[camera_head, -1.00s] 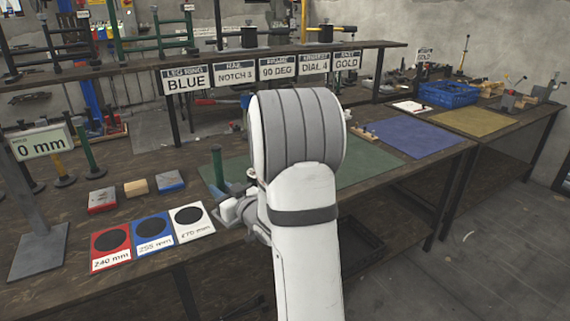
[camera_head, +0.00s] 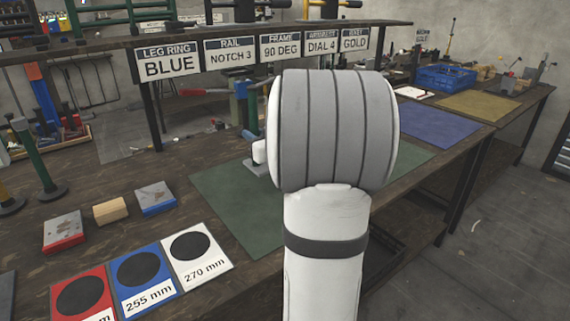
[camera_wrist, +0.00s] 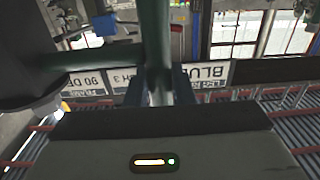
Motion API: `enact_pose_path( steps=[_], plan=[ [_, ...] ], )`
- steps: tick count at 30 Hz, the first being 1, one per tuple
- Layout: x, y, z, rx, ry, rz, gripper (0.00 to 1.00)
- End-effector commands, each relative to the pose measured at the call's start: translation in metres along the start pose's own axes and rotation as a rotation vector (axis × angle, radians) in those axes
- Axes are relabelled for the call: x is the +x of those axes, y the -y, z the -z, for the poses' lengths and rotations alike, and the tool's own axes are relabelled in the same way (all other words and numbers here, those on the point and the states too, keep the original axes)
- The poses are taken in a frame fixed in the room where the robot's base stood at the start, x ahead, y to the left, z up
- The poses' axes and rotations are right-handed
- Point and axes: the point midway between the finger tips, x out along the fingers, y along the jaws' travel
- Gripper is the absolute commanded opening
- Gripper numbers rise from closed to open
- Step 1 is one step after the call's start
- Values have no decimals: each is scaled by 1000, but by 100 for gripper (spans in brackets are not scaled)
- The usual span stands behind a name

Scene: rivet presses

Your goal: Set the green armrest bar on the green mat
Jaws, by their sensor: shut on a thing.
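The green armrest bar (camera_wrist: 153,35) is a dark green tube with a side branch in the wrist view. My gripper (camera_wrist: 159,88) is shut on it, one finger on each side. In the head view a short stretch of green tube (camera_head: 253,115) shows just left of my arm, which hides most of the bar and my gripper. The green mat (camera_head: 240,212) lies flat on the bench, partly covered by my arm. The bar appears over the mat's far part; whether it touches the mat cannot be told.
Three size cards, red (camera_head: 82,296), blue (camera_head: 143,278) and white (camera_head: 195,254), lie left of the mat. Small blocks (camera_head: 110,210) sit behind them. A blue mat (camera_head: 435,128), a yellow mat (camera_head: 478,107) and a blue crate (camera_head: 446,78) are at right. A signed shelf (camera_head: 210,38) overhangs behind.

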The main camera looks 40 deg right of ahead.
Motion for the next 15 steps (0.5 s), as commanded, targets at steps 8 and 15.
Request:
enact_pose_path(
  steps=[8,15],
  plan=[
    [-4,-9,-37,-1,-1,-17,0],
    [-6,-13,-67,0,0,-25,0]
  ],
)
